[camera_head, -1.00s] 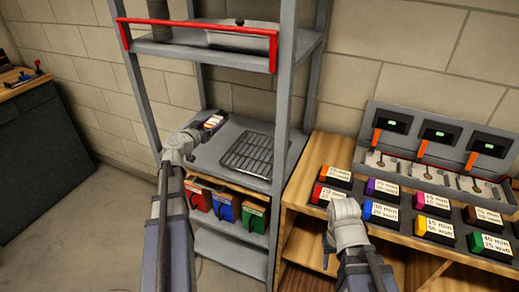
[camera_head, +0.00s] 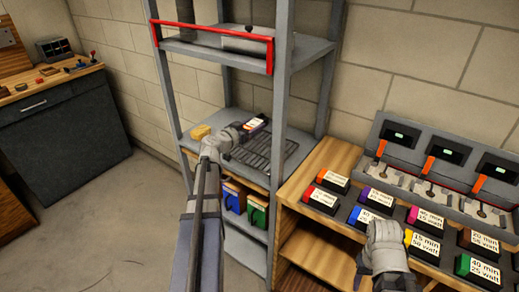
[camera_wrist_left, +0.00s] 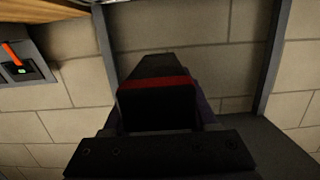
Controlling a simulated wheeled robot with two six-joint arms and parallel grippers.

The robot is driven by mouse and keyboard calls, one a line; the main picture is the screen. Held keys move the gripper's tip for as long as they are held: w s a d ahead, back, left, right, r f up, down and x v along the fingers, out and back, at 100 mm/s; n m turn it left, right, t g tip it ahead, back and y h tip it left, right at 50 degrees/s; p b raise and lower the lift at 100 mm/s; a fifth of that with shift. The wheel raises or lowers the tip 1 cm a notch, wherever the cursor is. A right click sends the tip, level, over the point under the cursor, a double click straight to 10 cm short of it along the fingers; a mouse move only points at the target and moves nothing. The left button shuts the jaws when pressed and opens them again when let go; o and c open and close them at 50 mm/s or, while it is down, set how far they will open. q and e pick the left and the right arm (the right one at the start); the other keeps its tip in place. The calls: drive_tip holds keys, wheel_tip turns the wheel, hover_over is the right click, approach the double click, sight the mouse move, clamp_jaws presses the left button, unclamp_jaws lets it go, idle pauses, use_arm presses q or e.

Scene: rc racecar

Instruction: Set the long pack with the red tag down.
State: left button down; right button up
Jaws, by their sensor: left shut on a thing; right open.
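My left gripper (camera_head: 240,132) is shut on a long dark pack (camera_head: 257,124) with a white label, over the back of the shelf with the wire rack (camera_head: 268,154). In the left wrist view, the dark pack (camera_wrist_left: 158,108) shows a red band across it and sits between my fingers. I cannot tell whether the pack touches the rack or hangs just above it. My right gripper (camera_head: 385,230) is over the labelled blocks on the wooden bench at the right; its jaws are hard to make out.
A yellow block (camera_head: 201,132) lies at the shelf's left. A red rail (camera_head: 212,54) fronts the shelf above. Grey posts frame the rack. Coloured boxes (camera_head: 257,213) stand below. Chargers with orange levers (camera_head: 428,166) stand on the bench (camera_head: 338,156); its left end has bare wood.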

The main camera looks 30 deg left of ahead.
sight(254, 150)
use_arm(q)
drive_tip(key=shift+f+b, duration=4)
drive_tip(key=shift+f, duration=0.45)
drive_tip(key=shift+f, duration=0.25)
drive_tip(key=shift+c, duration=0.9)
unclamp_jaws()
drive_tip(key=shift+r, duration=0.1)
drive_tip(key=shift+r, duration=0.15)
drive_tip(key=s, duration=0.4)
drive_tip(key=s+r+p, duration=0.1)
drive_tip(key=s, duration=0.3)
drive_tip(key=s+a, duration=0.1)
drive_tip(key=s, duration=0.3)
drive_tip(key=shift+r+p, duration=0.4)
drive_tip(key=shift+w, duration=0.1)
